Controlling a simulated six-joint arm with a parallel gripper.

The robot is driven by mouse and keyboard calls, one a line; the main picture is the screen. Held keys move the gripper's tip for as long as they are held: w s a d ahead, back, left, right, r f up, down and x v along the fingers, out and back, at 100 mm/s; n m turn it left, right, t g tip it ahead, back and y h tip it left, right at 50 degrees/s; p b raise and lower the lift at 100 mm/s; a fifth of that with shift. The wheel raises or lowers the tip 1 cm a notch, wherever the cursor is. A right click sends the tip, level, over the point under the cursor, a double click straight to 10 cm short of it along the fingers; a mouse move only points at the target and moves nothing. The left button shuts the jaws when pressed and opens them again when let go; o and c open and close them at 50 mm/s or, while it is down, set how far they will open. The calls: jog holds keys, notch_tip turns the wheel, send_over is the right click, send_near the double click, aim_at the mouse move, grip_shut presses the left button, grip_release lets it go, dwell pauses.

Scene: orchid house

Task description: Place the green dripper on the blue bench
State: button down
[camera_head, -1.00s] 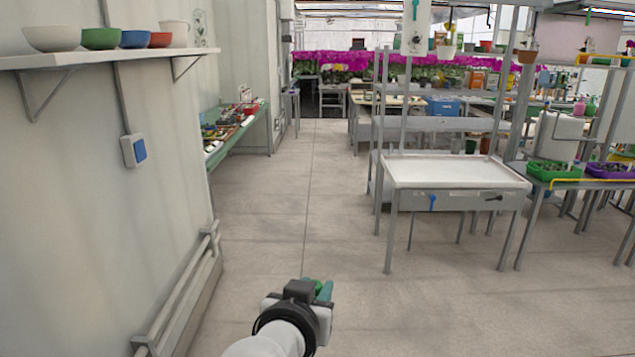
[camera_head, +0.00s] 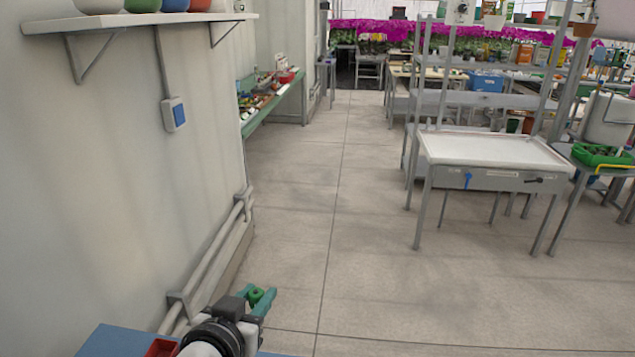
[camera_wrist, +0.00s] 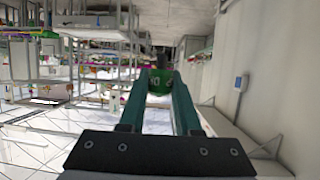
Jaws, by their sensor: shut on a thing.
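My gripper (camera_head: 257,301) is at the bottom of the head view, its teal fingers shut on the small green dripper (camera_head: 256,295). In the wrist view the dripper (camera_wrist: 160,80) sits between the fingertips, with pale marks on its side. It is held in the air above the floor. A blue surface, seemingly the blue bench (camera_head: 105,341), shows at the bottom left edge of the head view, left of and nearer than my gripper. Most of it is out of frame or behind my arm.
A red container (camera_head: 160,347) stands on the blue surface beside my arm. A wall with low pipes (camera_head: 210,260) runs along the left, under a shelf (camera_head: 130,21) of bowls. A white-topped table (camera_head: 490,149) stands right. The floor (camera_head: 330,220) between is clear.

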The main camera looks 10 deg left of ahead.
jog(key=s+a+f+n+y, duration=0.1)
jog(key=s+a+f, duration=0.4)
jog(key=s+a, duration=0.1)
jog(key=s+a+f+y, duration=0.1)
jog(key=s+a+f, duration=0.4)
jog(key=s+a, duration=0.2)
jog(key=s+a+f+n+y, duration=0.1)
jog(key=s+a+f, duration=0.4)
jog(key=s+a, duration=0.2)
jog(key=shift+s+a+n, duration=0.1)
jog(key=shift+a+n, duration=0.2)
jog(key=shift+a, duration=1)
notch_tip(320, 180, down, 4)
jog(key=shift+r, duration=0.2)
jog(key=c, duration=0.6)
grip_release()
